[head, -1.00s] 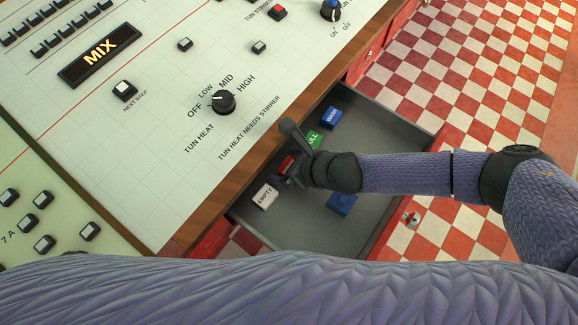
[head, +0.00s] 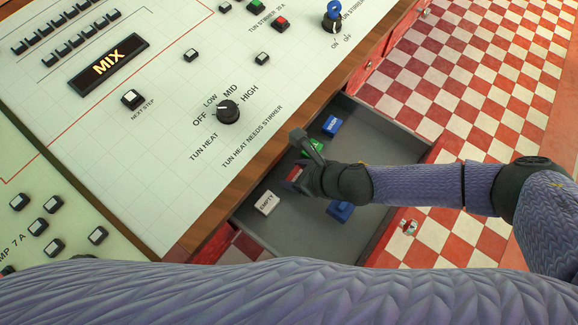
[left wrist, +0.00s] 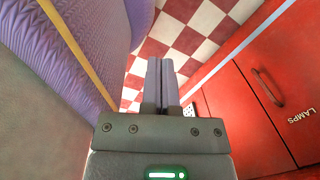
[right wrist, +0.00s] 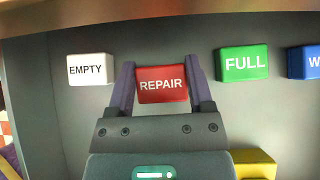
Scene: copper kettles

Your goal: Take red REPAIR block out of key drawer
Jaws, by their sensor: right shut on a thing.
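The red REPAIR block (right wrist: 162,84) sits between the fingers of my right gripper (right wrist: 160,82) in the right wrist view, its lettering facing the camera. My right gripper is shut on it. In the head view the block (head: 294,176) is partly covered by my right gripper (head: 304,164). It is inside the open grey key drawer (head: 378,132), in line with its neighbours; I cannot tell whether it is clear of the drawer floor. My left gripper (left wrist: 160,82) is shut and empty in the left wrist view, away from the drawer.
A white EMPTY block (right wrist: 88,69) is left of the red one, a green FULL block (right wrist: 243,64) right. A yellow block (right wrist: 254,163) is nearer. The head view shows blue blocks (head: 332,125). The console edge (head: 262,140) overhangs the drawer's left side.

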